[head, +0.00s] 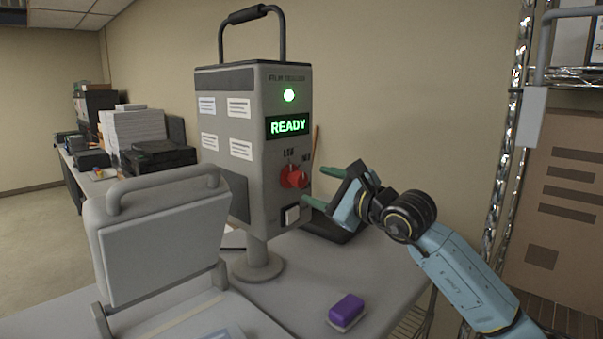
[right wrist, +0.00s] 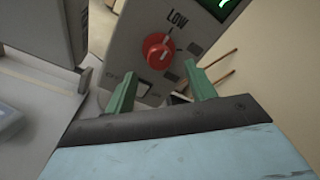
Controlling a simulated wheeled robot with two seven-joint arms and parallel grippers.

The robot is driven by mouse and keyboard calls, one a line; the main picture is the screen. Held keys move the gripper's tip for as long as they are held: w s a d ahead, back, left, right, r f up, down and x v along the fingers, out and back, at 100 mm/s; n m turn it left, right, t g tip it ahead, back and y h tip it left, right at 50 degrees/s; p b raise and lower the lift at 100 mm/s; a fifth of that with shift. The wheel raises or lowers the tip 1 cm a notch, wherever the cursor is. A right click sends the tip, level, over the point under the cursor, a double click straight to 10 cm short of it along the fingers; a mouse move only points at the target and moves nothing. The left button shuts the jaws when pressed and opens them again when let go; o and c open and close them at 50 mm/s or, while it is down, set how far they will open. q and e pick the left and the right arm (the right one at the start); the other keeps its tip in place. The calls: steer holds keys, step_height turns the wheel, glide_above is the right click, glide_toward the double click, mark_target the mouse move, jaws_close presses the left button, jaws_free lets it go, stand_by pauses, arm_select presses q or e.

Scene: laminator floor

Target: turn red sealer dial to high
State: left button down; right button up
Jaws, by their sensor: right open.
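The red dial (head: 293,177) is on the front of the grey sealer box (head: 248,135), below a green READY display (head: 289,125). In the right wrist view the dial (right wrist: 159,50) shows whole, with the word LOW above it and its pale pointer mark towards LOW. My right gripper (head: 319,187) is open and empty, just right of and slightly below the dial in the head view. Its green fingers (right wrist: 160,90) are apart, and the dial lies beyond them, untouched. My left gripper is not in view.
A grey hinged machine (head: 160,240) stands at the left front. A purple block (head: 346,311) lies on the table. A wire rack with a cardboard box (head: 565,200) is at the right.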

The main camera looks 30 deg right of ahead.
mark_target(303, 181)
steer(key=p+x, duration=0.1)
steer(key=x, duration=0.5)
steer(key=shift+w+a+f, duration=0.1)
steer(key=c, duration=1)
steer(key=shift+o, duration=0.2)
